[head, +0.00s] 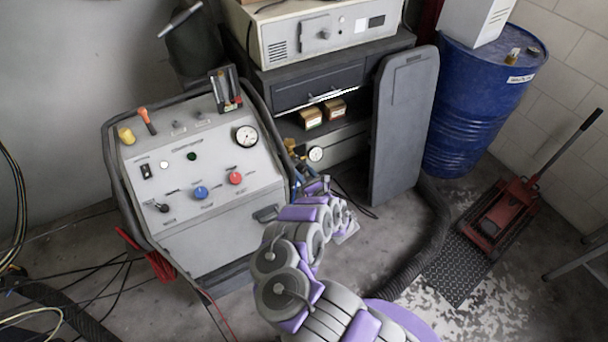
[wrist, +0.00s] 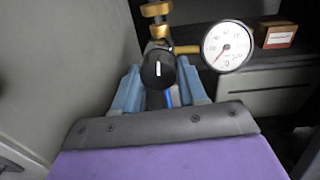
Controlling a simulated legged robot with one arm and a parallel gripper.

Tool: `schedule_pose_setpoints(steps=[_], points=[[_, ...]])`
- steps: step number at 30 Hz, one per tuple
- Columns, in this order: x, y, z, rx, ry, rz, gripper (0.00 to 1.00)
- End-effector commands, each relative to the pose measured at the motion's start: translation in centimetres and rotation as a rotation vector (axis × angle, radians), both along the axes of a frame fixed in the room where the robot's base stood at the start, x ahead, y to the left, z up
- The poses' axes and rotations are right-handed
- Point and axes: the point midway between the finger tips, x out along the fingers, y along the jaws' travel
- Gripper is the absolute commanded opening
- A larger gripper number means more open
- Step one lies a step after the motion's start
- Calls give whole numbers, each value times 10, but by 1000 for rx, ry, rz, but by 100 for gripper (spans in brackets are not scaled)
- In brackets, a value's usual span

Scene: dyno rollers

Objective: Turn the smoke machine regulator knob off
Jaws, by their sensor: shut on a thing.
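The regulator knob (wrist: 158,69) is a black round knob with a white line that stands upright in the wrist view. It sits below a brass fitting, with a white pressure gauge (wrist: 228,46) at its right. My gripper (wrist: 159,82) has its blue fingers on both sides of the knob and is shut on it. In the head view the same gauge (head: 315,153) shows beside the grey machine (head: 215,200). My gripper (head: 308,187) is at the machine's right side there, and my arm partly hides this area. The knob itself cannot be made out in the head view.
A dark cabinet (head: 345,75) with small boxes on its shelf stands behind. A grey panel (head: 402,125) leans to the right of it. A blue barrel (head: 480,100) and a red floor jack (head: 500,215) stand further right. A thick black hose (head: 430,240) lies on the floor.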

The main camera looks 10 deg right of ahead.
Motion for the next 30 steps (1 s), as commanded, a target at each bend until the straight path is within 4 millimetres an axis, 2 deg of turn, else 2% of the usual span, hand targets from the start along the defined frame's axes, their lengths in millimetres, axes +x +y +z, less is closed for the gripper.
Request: schedule_pose_setpoints(steps=[12, 27, 28, 30], points=[[0, 1, -2, -164, -38, 3, 11], [0, 2, -1, -182, -46, 4, 11], [0, 2, -1, -182, -46, 4, 42], [0, 1, 0, -181, -47, 3, 49]])
